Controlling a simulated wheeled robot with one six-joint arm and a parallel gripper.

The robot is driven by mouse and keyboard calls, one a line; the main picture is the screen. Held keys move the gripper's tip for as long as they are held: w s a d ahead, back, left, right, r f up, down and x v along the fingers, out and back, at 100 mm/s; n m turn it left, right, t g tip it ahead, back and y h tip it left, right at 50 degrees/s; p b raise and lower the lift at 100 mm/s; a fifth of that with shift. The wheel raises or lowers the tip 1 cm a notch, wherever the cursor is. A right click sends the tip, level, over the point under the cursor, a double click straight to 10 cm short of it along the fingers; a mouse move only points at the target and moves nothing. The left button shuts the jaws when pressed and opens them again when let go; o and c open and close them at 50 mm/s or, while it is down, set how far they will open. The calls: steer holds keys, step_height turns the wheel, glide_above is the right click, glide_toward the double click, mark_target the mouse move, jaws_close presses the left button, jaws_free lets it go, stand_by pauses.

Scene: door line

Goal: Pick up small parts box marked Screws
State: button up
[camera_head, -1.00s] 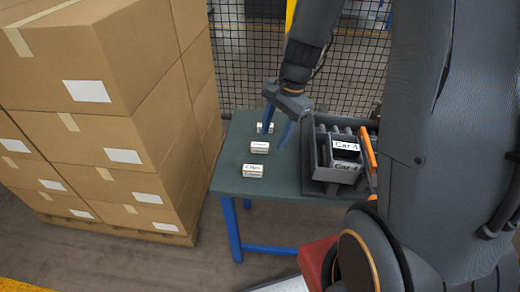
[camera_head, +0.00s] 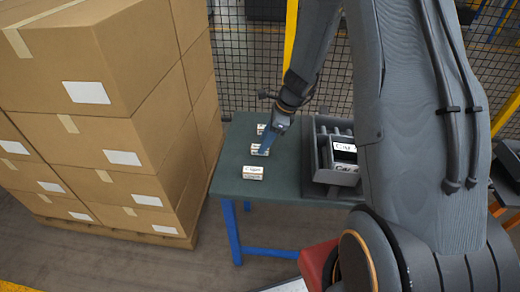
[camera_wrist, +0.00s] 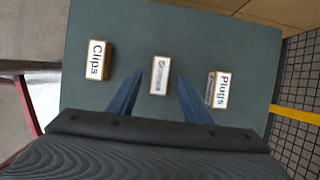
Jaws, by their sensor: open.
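Three small white-and-tan parts boxes stand in a row on the dark green table. The middle box (camera_wrist: 159,76) has a label too faint to read in the wrist view; it also shows in the head view (camera_head: 256,151), partly behind my fingers. The box marked Clips (camera_wrist: 97,60) is to its left in the wrist view, and the box marked Plugs (camera_wrist: 219,90) to its right. My gripper (camera_wrist: 160,77) is open and empty, its blue fingers pointing at the middle box, one to each side in the picture. In the head view my gripper (camera_head: 265,148) is at that box; I cannot tell its height.
The green table (camera_head: 226,189) has blue legs. A grey rack (camera_head: 318,160) with labelled bins stands on its right. Stacked cardboard boxes (camera_head: 125,155) on a pallet stand to the left. A mesh fence (camera_head: 245,60) is behind.

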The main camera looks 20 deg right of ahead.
steer(key=shift+x, duration=1.15)
steer(key=c, duration=1.1)
steer(key=shift+r, duration=0.1)
steer(key=shift+c, duration=0.2)
